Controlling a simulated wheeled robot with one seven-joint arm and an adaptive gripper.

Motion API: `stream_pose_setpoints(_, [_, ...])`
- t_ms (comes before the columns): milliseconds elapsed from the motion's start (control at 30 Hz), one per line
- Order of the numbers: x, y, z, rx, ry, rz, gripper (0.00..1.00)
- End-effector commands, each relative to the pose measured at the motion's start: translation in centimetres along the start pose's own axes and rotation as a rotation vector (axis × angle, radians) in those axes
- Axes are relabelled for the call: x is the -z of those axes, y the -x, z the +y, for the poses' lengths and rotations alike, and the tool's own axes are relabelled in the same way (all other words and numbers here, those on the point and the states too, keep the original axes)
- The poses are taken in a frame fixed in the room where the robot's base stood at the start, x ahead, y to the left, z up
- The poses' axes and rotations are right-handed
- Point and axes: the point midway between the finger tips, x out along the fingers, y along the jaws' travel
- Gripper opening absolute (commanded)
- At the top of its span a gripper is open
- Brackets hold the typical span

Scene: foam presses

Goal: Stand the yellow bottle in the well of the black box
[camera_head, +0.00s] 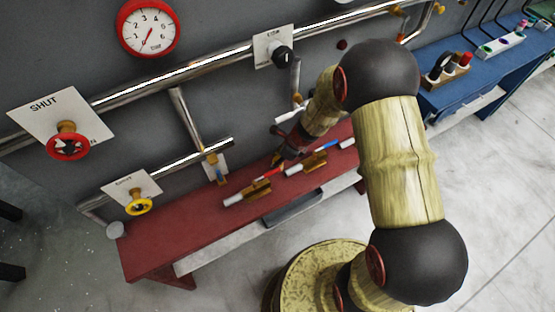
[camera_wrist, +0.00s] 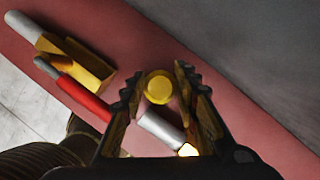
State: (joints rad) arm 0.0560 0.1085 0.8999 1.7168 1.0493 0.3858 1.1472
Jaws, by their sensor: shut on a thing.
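My gripper (camera_wrist: 165,95) is shut on a round yellow thing (camera_wrist: 158,87), which shows end-on between the fingers in the wrist view. It looks like the yellow bottle seen from its top; its lower part is hidden. In the head view, my gripper (camera_head: 291,141) is over the red bench (camera_head: 190,226), near the wall, and what it holds cannot be made out. I cannot identify the black box with its well in either view. A dark flat shape (camera_head: 292,208) shows at the front edge of the bench, but I cannot tell what it is.
Red-and-white (camera_head: 255,187) and blue-and-white (camera_head: 317,158) tubes lie near yellow blocks on the bench. Pipes (camera_head: 190,73) with valves run along the wall behind. A blue table (camera_head: 470,96) at upper right bears a wooden rack (camera_head: 444,75). The bench's left end is clear.

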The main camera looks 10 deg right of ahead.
Motion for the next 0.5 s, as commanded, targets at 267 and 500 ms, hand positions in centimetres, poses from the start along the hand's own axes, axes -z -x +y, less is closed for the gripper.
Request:
stream_pose_setpoints(267, [0.09, -0.18, 0.0, 0.0, 0.0, 0.0, 0.38])
stream_pose_setpoints(500, [0.05, -0.1, 0.0, 0.0, 0.0, 0.0, 0.38])
